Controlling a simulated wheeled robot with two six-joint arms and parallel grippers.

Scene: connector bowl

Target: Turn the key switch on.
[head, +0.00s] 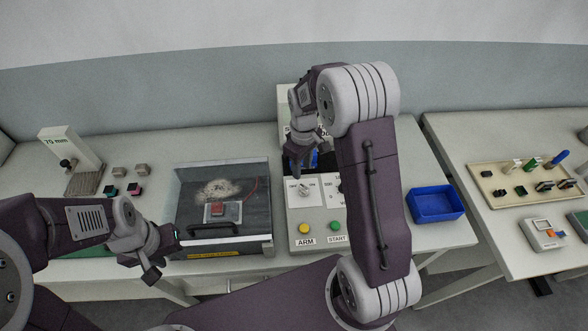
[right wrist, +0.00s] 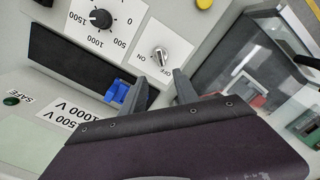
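The key switch is a small silver knob on a white plate marked ON and OFF. It shows in the right wrist view (right wrist: 161,56) and in the head view (head: 303,188) on the grey control box (head: 317,222). I cannot tell for sure which mark it points to. My right gripper (head: 300,168) hangs just behind the switch, pointing down. In the right wrist view its two fingers (right wrist: 163,92) stand apart with nothing between them, close to the switch but not around it. My left gripper (head: 165,258) is open and empty, in front of the glass-lidded case.
A black dial (right wrist: 101,19) is beside the switch. A blue part (right wrist: 117,92) sits in the dark slot near my right fingers. Yellow ARM (head: 305,228) and green START (head: 334,226) buttons are in front. A blue bin (head: 436,204) stands right; the case (head: 222,245) stands left.

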